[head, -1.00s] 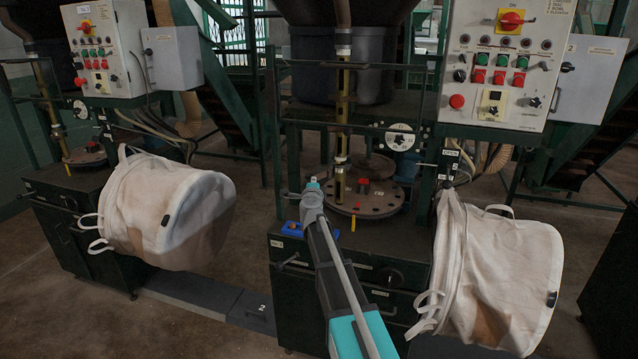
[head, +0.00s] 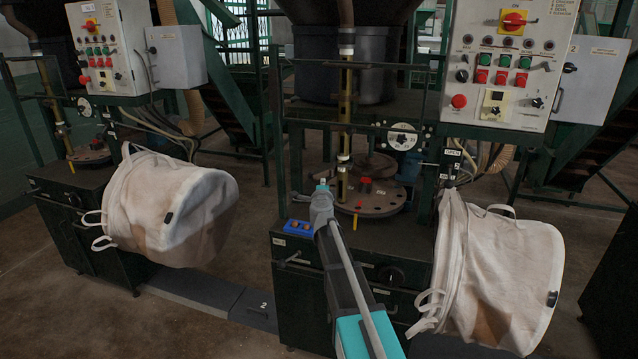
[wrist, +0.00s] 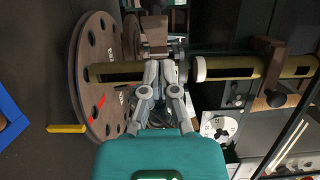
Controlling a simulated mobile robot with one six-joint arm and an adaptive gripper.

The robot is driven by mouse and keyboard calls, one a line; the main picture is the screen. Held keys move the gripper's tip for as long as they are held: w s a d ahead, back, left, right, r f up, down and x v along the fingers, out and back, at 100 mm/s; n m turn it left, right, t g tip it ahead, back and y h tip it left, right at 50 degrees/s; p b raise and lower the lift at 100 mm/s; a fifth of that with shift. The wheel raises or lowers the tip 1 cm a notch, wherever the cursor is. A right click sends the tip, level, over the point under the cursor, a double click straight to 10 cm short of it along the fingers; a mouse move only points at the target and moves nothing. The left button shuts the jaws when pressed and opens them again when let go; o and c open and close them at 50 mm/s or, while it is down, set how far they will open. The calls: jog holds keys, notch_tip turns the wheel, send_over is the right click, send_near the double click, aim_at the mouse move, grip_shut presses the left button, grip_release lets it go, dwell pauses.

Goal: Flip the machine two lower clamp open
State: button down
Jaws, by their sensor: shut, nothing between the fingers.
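Machine two is the middle machine in the head view, with a brass tube (head: 346,100) standing above a round, holed plate (head: 370,200). In the wrist view the tube (wrist: 235,68) runs sideways and the plate (wrist: 95,80) is at left. A brown block (wrist: 153,35) against the tube near the plate looks like the lower clamp; whether it is open or latched I cannot tell. Another brown clamp with a dark knob (wrist: 275,98) sits farther along the tube. My gripper (wrist: 165,68) is shut and empty, its tips at the tube beside the brown block. In the head view my gripper (head: 322,186) is left of the tube.
A blue box (head: 298,227) and a yellow peg (head: 355,221) are by the plate. White bulk bags hang at left (head: 165,210) and right (head: 490,275). A control panel (head: 505,70) is at upper right. A grey step (head: 255,308) marked 2 lies on the floor.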

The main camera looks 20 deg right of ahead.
jog(key=s+a, duration=0.1)
jog(key=a, duration=0.9)
dwell(0.3)
